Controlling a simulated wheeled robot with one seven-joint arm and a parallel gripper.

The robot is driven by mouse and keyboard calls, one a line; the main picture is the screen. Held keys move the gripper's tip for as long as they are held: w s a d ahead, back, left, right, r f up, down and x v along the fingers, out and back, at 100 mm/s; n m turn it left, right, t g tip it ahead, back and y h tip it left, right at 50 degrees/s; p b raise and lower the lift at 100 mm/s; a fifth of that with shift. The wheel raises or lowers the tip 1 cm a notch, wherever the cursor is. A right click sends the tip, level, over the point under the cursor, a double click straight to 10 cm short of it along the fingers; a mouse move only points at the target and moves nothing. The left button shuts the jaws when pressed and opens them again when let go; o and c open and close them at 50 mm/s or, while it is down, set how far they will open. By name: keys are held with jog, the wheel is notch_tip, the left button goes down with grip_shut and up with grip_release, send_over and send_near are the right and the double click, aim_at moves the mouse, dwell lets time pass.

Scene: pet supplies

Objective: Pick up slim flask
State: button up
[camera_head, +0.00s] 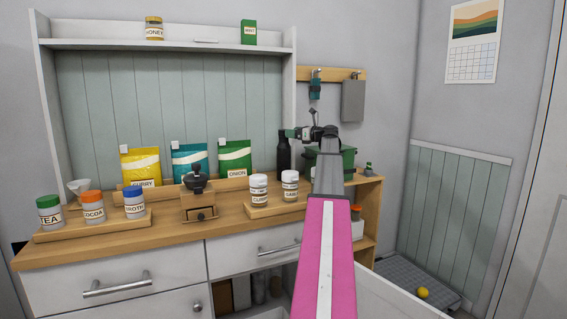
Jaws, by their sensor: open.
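A slim black flask (283,156) with a narrow neck stands upright towards the back of the wooden counter, right of the green pouch. My gripper (290,134) is at the end of my pink and grey arm, by the flask's neck in the picture. It is open. It is small in this view, so I cannot tell whether its fingers are around the neck or touch it.
A green box (346,160) is right of the flask, partly behind my arm. Two white-lidded jars (259,190) stand on a wooden tray in front. A coffee grinder (197,194), pouches (190,163) and a tray of jars (93,206) are to the left.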

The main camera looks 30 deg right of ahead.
jog(key=shift+x, duration=2.65)
jog(key=shift+r, duration=0.15)
jog(key=c, duration=1.5)
